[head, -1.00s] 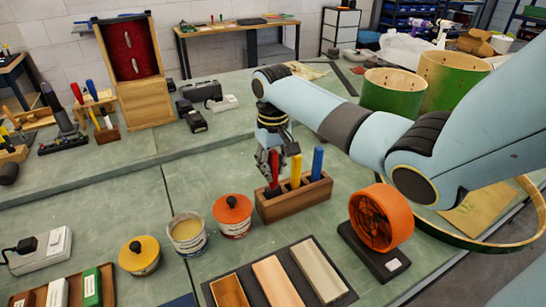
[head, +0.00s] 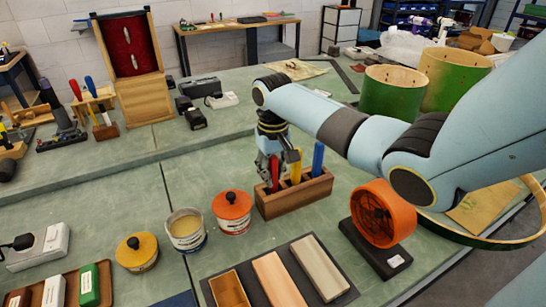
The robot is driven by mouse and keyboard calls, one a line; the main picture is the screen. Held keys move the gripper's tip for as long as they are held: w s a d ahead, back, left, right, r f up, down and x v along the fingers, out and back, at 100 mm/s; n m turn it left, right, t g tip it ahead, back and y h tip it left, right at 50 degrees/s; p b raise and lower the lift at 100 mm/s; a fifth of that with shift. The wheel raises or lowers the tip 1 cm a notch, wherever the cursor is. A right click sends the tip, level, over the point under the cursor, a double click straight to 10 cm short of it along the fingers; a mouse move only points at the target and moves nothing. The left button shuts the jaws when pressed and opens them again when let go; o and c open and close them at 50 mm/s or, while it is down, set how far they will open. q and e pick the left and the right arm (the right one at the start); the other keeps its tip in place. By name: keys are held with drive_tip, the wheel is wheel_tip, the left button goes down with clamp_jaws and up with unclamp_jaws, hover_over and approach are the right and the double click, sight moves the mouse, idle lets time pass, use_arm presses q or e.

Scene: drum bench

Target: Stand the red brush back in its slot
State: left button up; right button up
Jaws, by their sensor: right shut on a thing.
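The wooden slotted block (head: 297,195) stands on the green bench in the middle of the head view. The red brush (head: 274,171) is upright at the block's left slot, with its lower part hidden by the block. My right gripper (head: 268,172) is shut on the red brush from above, its fingers low around the handle. A yellow brush (head: 295,170) and a blue brush (head: 318,160) stand in the other slots of the block. Whether the red brush reaches the slot's bottom cannot be seen. My left gripper is not in view.
An orange-lidded tin (head: 232,210), an open tin (head: 186,231) and a yellow-lidded tin (head: 138,252) stand left of the block. An orange fan (head: 383,213) stands to the right. A dark mat with wooden strips (head: 275,275) lies in front.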

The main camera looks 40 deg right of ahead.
drive_tip(key=o, duration=0.9)
drive_tip(key=shift+o, duration=0.2)
drive_tip(key=shift+r, duration=0.1)
wheel_tip(320, 180, up, 12)
drive_tip(key=shift+f, duration=0.1)
